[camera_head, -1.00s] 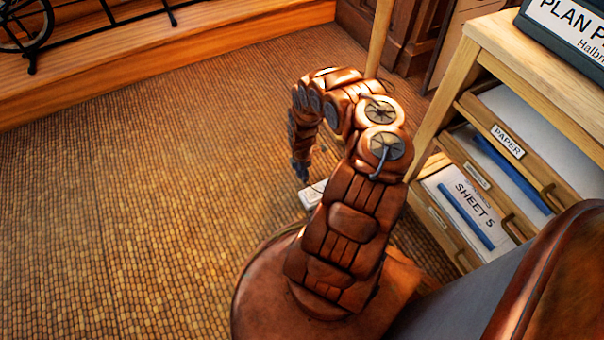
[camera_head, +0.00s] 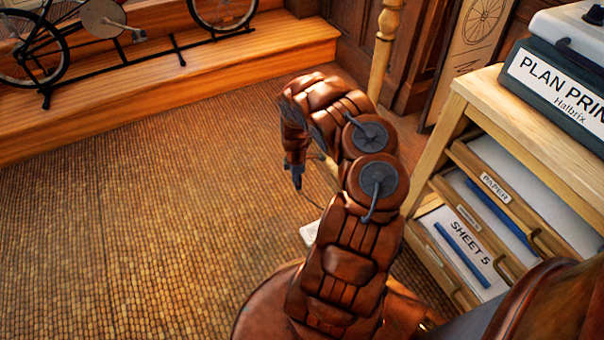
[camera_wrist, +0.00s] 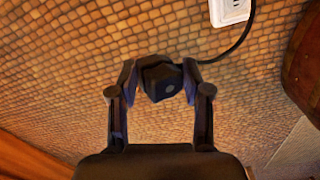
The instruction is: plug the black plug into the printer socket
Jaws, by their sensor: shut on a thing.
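My gripper (camera_wrist: 159,84) is shut on the black plug (camera_wrist: 161,82), which sits between its two fingertips in the wrist view. A black cord runs from the plug up and to the right, past a white socket strip (camera_wrist: 230,10) at the top of that view. In the head view my gripper (camera_head: 297,178) points down and holds the plug above the woven floor. The strip (camera_head: 312,233) lies on the floor there, partly hidden behind my arm. The plan printer (camera_head: 555,85) stands on the wooden cabinet at the right; no socket on it can be made out.
The wooden cabinet (camera_head: 500,115) has drawers partly open, with paper and blue rods in them. A wooden post (camera_head: 385,50) stands behind my arm. A wooden step (camera_head: 170,85) with a bicycle runs along the back. The woven floor at left is clear.

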